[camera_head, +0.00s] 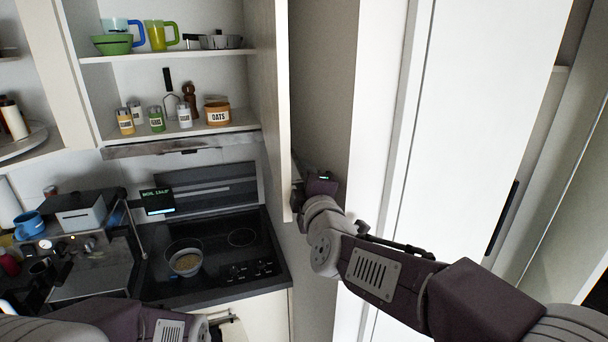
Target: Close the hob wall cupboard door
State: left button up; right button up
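The hob wall cupboard (90,60) is open above the hob, and its shelves show. Its door (268,90) stands swung out toward me on the right side, seen nearly edge-on. My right gripper (302,193) is beside the lower part of the door's free edge, on its right, outer side. Its fingers are small and partly hidden, so I cannot tell whether they are open or touch the door. My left arm comes in at the bottom left, low in front of the counter; the state of its gripper is not clear.
Mugs, a green bowl, jars and an oats tub (217,112) stand on the cupboard shelves. Below is the black hob (220,250) with a pot (185,262). A coffee machine (85,260) stands left. A tall white panel (480,110) rises close on the right.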

jog(key=shift+s+r, duration=0.2)
jog(key=shift+s, duration=0.1)
jog(key=shift+a, duration=0.1)
grip_shut()
jog(key=shift+r, duration=0.1)
dwell(1.0)
